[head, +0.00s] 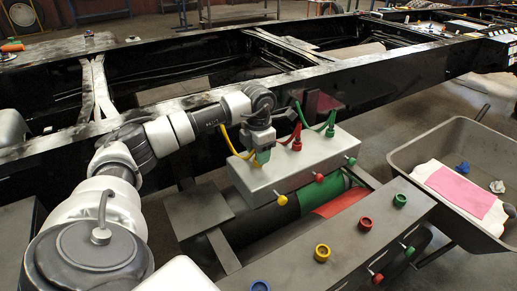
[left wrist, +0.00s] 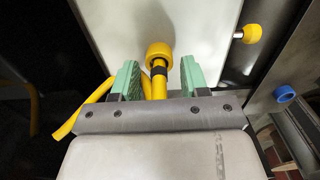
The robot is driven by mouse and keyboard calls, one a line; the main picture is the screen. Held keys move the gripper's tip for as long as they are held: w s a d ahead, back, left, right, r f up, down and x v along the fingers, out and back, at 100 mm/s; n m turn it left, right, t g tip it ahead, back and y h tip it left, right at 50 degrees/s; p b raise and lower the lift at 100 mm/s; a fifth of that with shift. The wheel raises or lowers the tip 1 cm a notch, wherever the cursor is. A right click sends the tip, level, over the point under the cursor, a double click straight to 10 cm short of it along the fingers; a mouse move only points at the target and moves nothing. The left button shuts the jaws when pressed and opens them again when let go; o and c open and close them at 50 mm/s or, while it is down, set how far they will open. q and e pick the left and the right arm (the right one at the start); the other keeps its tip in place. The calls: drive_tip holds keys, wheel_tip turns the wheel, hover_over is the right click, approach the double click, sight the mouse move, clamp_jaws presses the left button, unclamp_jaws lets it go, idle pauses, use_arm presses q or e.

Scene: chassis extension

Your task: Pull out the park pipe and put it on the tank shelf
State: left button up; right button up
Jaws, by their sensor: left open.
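The yellow pipe (head: 234,143) curves to the top of a pale grey box (head: 300,165). In the left wrist view its yellow end fitting (left wrist: 158,54) sits at the box, with a black band below it. My left gripper (head: 262,155) is over the left part of the box. In the left wrist view the green fingers of my left gripper (left wrist: 160,75) are open, one on each side of the yellow pipe, with gaps visible. A grey shelf (head: 340,245), apparently the tank shelf, carries yellow, red, green and blue ring fittings. My right gripper is out of view.
A red pipe (head: 297,135) and a green pipe (head: 328,122) stand beside the yellow one on the box. Black chassis rails (head: 390,70) run behind. A grey cart (head: 425,150) with a pink sheet stands at the right.

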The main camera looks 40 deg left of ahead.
use_arm(q)
drive_tip(key=shift+s+f, duration=0.2)
drive_tip(key=shift+f, duration=0.3)
drive_tip(key=c, duration=0.8)
clamp_jaws()
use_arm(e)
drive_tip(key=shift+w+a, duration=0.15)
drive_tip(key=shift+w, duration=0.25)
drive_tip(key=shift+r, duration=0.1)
use_arm(q)
drive_tip(key=shift+r, duration=0.15)
